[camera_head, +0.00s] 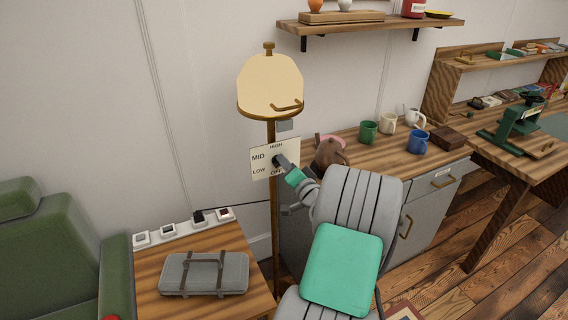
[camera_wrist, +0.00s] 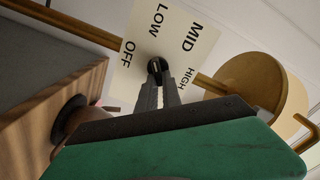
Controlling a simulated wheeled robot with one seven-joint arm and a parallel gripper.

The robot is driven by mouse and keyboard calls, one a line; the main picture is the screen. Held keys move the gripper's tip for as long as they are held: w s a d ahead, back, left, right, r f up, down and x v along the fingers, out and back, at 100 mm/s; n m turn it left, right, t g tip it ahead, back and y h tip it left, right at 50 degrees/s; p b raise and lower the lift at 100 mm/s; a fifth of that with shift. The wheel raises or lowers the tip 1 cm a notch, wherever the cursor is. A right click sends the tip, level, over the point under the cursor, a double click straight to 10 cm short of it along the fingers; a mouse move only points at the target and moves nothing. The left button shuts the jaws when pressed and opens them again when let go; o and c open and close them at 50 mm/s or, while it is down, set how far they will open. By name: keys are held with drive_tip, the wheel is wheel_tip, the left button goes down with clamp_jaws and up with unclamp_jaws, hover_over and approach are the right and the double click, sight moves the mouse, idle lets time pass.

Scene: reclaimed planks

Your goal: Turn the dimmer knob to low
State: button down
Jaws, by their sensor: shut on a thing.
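The dimmer panel (camera_head: 260,165) is a cream plate on the pole of a floor lamp (camera_head: 270,85), marked OFF, LOW, MID and HIGH; it also shows in the wrist view (camera_wrist: 150,35). The dark round dimmer knob (camera_wrist: 154,65) sits at the panel's middle. My gripper (camera_wrist: 158,75) is shut on the knob, with one finger on each side; in the head view my gripper (camera_head: 281,161) reaches the panel from the right. The fingers hide part of the knob, and I cannot tell which label it points to.
A wooden side table (camera_head: 150,301) with a grey case (camera_head: 204,273) stands left of the pole. A green armchair (camera_head: 60,250) is at the far left. A counter with mugs (camera_head: 369,131) is behind my arm at right. A shelf (camera_head: 370,27) hangs above.

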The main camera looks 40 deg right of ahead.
drive_tip(key=shift+m, duration=0.6)
drive_tip(key=c, duration=1.5)
unclamp_jaws()
drive_tip(key=shift+s, duration=0.15)
drive_tip(key=b+v, duration=0.1)
drive_tip(key=v, duration=0.6)
drive_tip(key=shift+s+a, duration=0.1)
drive_tip(key=shift+s, duration=0.15)
